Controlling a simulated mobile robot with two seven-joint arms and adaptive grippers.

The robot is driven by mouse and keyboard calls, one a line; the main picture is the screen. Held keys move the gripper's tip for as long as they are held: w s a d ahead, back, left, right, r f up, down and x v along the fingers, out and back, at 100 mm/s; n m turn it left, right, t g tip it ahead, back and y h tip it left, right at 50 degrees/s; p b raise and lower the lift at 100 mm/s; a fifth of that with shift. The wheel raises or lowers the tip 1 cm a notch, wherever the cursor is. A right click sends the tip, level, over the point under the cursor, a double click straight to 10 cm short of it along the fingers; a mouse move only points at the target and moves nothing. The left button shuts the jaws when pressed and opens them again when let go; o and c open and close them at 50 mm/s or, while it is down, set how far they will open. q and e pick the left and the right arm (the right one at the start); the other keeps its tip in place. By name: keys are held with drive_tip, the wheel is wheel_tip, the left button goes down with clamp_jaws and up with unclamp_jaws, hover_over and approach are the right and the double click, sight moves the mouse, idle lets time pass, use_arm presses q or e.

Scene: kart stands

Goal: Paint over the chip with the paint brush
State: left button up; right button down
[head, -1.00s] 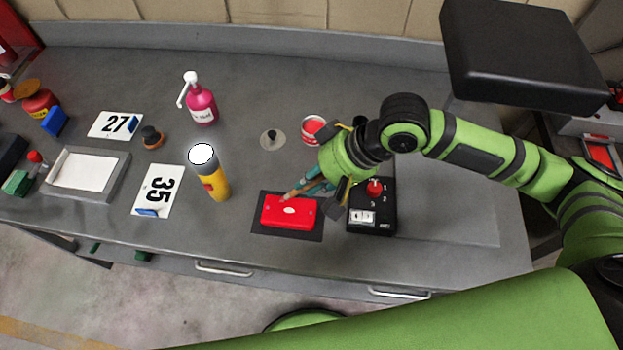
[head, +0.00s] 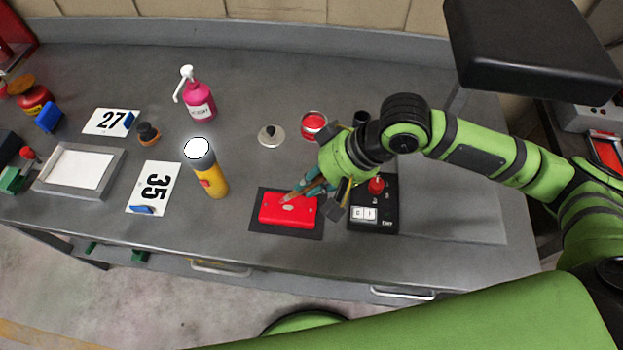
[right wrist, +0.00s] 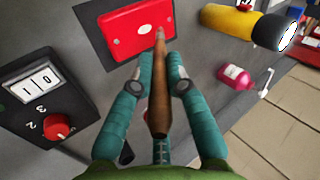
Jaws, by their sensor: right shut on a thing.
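A red panel (head: 287,209) lies on a dark mat (head: 260,232) near the front edge of the bench. A pale oval chip shows on its top face, and it also shows in the right wrist view (right wrist: 145,29). My right gripper (head: 318,183) is shut on a brown-handled paint brush (right wrist: 157,95). The brush tip (right wrist: 160,34) is over the red panel, just beside the chip in the right wrist view. I cannot tell whether the tip touches the surface. An open can of red paint (head: 313,124) stands behind the gripper. My left gripper is not in view.
A black control box (head: 386,214) with a red knob stands right of the panel. A yellow flashlight (head: 211,177) stands to the left. A lid (head: 271,135), a pink pump bottle (head: 199,103) and number cards (head: 153,188) are farther out.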

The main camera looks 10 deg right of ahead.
drive_tip(key=shift+f, duration=0.95)
idle(0.5)
drive_tip(key=shift+s+d+r, duration=0.1)
drive_tip(key=shift+d, duration=0.05)
drive_tip(key=shift+s+d+p, duration=0.2)
drive_tip(key=shift+d+p, duration=0.2)
drive_tip(key=shift+d, duration=0.2)
drive_tip(key=shift+s+d+p, duration=0.2)
drive_tip(key=shift+d+p, duration=0.3)
drive_tip(key=shift+d, duration=0.2)
drive_tip(key=shift+a, duration=0.2)
drive_tip(key=shift+w+a+p, duration=0.25)
drive_tip(key=shift+a+p, duration=0.35)
drive_tip(key=shift+a, duration=0.1)
